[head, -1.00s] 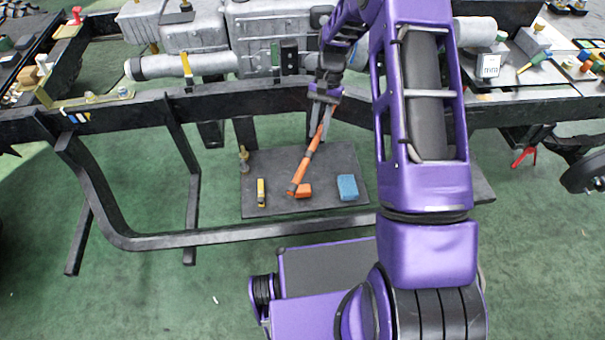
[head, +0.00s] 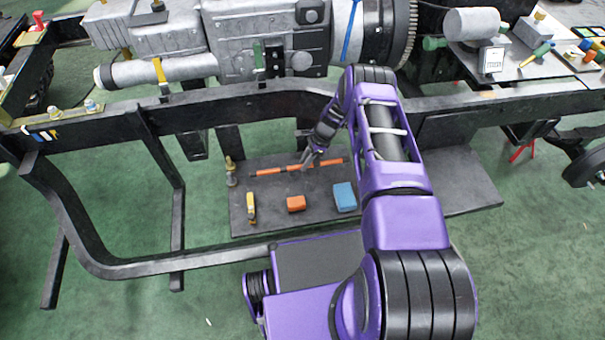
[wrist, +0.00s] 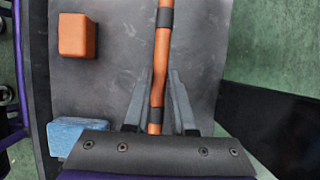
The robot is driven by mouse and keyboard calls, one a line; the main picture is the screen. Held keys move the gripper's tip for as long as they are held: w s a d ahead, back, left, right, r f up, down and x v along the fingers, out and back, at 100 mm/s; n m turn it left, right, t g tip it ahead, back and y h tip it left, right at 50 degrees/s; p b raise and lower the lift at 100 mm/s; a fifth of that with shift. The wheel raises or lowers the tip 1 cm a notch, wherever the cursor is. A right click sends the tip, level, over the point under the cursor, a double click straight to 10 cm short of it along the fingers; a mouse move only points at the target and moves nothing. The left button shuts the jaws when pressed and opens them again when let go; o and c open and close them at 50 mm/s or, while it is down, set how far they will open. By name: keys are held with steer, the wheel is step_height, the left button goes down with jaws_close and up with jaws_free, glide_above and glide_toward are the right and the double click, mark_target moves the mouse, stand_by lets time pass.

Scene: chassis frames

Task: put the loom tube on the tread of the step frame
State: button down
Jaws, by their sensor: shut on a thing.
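The loom tube is an orange rod with dark bands. In the head view the loom tube (head: 270,171) lies lengthwise left to right over the back part of the tread. The tread (head: 420,190) is a flat dark grey plate low beside the black chassis rail. My gripper (head: 305,165) is shut on the tube near its middle. In the wrist view the tube (wrist: 162,50) runs between the two grey fingers (wrist: 160,95). It is at or just above the tread; I cannot tell whether it touches.
On the tread stand a yellow-and-black item (head: 251,208), an orange block (head: 296,204) and a blue block (head: 344,197), all in front of the tube. A brass fitting (head: 230,172) stands at the tread's left edge. The tread's right part is bare.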

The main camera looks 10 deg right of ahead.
mark_target(305, 175)
steer(key=shift+f+b, duration=0.45)
steer(key=shift+f, duration=1.85)
steer(key=shift+f, duration=0.15)
steer(key=c, duration=0.8)
jaws_free()
steer(key=shift+o, duration=0.2)
steer(key=p+v, duration=0.2)
steer(key=v, duration=1)
